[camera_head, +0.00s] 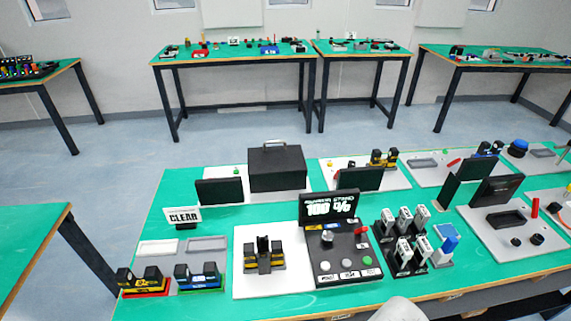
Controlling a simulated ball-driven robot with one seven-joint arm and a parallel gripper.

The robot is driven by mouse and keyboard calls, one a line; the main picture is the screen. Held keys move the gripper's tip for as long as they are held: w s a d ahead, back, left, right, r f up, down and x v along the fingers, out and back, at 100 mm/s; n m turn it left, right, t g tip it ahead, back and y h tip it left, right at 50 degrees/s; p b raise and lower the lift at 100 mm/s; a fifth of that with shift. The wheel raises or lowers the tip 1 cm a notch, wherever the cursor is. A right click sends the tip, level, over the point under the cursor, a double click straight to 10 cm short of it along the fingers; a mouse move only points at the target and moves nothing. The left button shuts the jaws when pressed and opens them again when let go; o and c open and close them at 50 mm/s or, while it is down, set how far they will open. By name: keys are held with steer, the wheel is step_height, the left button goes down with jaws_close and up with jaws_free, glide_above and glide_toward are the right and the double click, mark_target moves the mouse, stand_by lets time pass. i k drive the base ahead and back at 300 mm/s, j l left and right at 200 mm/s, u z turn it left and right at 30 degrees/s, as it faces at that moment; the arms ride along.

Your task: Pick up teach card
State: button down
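No object is clearly readable as the teach card. Several grey-and-white upright pieces with black bases (404,221) stand in rows on the near green table, right of a black control box (343,262). A small blue-and-white piece (447,243) stands just right of them. A white sign reading "CLEAR" (184,216) stands upright at the table's left. Lettering on the smaller pieces is too small to read. My gripper is not in view. A pale rounded shape at the bottom edge cannot be identified.
Another table corner (30,245) is at left.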

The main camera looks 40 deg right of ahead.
mark_target(422, 251)
steer(key=z, duration=1.15)
